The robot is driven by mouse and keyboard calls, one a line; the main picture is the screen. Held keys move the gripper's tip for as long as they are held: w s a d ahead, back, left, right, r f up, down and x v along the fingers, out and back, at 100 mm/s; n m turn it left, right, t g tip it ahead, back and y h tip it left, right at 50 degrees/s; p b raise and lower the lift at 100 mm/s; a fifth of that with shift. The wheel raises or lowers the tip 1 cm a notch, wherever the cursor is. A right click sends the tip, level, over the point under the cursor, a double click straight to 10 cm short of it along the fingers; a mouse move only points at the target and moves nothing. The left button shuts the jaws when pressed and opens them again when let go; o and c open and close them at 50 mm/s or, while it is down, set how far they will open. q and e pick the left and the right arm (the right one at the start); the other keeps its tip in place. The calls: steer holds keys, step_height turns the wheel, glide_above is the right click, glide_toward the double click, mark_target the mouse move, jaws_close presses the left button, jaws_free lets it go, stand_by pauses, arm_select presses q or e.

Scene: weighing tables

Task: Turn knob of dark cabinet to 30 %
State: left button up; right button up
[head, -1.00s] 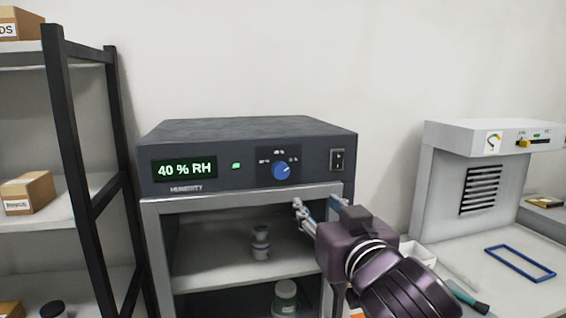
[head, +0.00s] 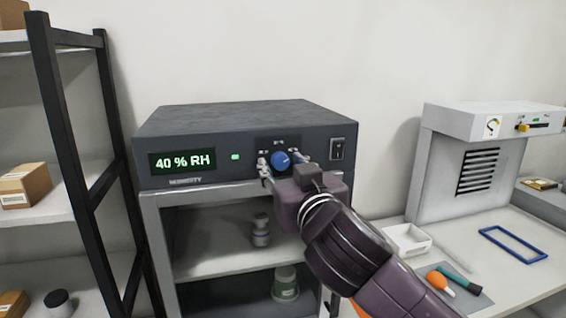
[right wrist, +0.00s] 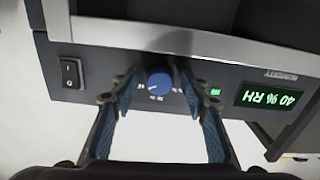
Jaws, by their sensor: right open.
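The dark cabinet (head: 240,120) stands in the middle of the head view. Its display (head: 183,162) reads 40 % RH. Its blue knob (head: 280,160) sits on the front panel, with a pointer mark and small labels around it. My right gripper (head: 285,166) is open at the panel, with one finger on each side of the knob. In the right wrist view, upside down, the knob (right wrist: 159,82) lies between the blue-padded fingertips (right wrist: 158,80); visible gaps remain beside it. My left gripper is not in view.
A black rocker switch (head: 337,149) is right of the knob. Below the panel is an open compartment with jars (head: 286,284). A dark-framed shelf (head: 70,130) stands at left. At right, a table holds a white balance housing (head: 480,140) and a blue frame (head: 513,244).

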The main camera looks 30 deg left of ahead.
jaws_close()
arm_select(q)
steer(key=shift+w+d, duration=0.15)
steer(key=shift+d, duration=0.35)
arm_select(e)
steer(key=shift+n, duration=0.3)
steer(key=n, duration=0.5)
steer(key=shift+n+p, duration=0.3)
steer(key=shift+p, duration=0.05)
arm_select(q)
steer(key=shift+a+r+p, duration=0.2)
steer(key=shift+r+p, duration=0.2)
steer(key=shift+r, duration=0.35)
arm_select(e)
steer(key=n, duration=0.5)
steer(key=shift+n, duration=0.4)
jaws_free()
steer(key=shift+d, duration=0.1)
